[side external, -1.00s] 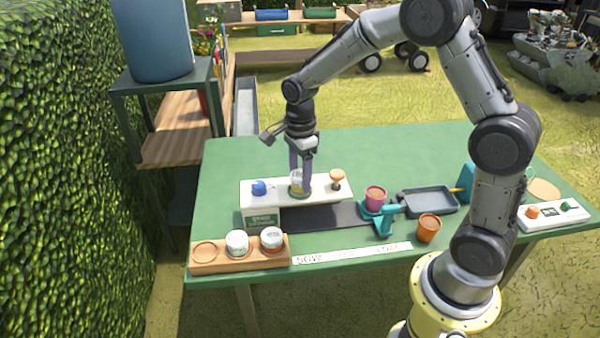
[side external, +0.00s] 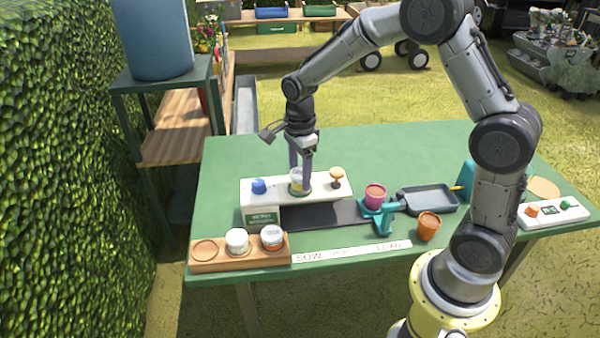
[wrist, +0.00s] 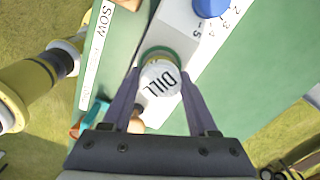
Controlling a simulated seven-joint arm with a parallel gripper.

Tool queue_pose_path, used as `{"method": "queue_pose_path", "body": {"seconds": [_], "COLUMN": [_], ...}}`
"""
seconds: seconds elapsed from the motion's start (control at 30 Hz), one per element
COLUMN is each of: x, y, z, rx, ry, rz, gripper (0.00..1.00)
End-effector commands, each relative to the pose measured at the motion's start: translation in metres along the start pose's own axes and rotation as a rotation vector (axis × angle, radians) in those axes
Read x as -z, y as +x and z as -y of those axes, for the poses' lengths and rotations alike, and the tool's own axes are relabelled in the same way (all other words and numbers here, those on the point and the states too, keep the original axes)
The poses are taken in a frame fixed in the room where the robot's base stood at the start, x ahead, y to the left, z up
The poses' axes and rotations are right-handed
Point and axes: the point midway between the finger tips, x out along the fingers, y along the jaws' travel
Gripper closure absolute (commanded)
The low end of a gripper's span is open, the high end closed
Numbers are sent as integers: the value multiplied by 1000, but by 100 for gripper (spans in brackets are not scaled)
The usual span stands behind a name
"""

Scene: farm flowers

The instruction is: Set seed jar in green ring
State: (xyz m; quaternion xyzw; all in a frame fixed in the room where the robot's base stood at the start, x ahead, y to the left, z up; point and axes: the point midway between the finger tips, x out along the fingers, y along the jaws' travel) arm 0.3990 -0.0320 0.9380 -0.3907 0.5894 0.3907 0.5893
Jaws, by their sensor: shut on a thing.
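My gripper (side external: 300,174) points down over the white raised stand (side external: 328,188). It is shut on a small white-lidded seed jar (side external: 299,180). In the wrist view the jar's lid (wrist: 160,78) reads DILL and sits between the two fingers (wrist: 161,84). The green ring (side external: 300,193) is on top of the stand, directly under the jar; it also shows in the wrist view (wrist: 158,50) beyond the lid. The jar looks upright. Whether its base touches the stand inside the ring is hard to tell.
A blue knob (side external: 259,186) and a wooden-topped peg (side external: 337,176) flank the ring. A wooden rack (side external: 210,264) holds two other jars (side external: 237,241), with its left slot empty. A pink pot (side external: 375,195), an orange pot (side external: 429,227) and a grey tray (side external: 428,200) stand to the right.

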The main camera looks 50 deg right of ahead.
Motion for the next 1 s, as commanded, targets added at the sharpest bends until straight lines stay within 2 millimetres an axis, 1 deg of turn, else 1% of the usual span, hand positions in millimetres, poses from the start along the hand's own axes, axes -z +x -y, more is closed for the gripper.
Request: {"method": "queue_pose_path", "body": {"seconds": [0.77, 0.8, 0.83, 0.87, 1.0], "x": [0, 0, 0, 0, 0], "y": [13, 13, 13, 13, 13], "z": [0, 0, 0, 0, 0], "rx": [-1, 0, 0, 0, 0], "ry": [0, 0, 0, 0, 0], "rz": [0, 0, 0, 0, 0], "gripper": [95, 35, 30, 28, 28]}}
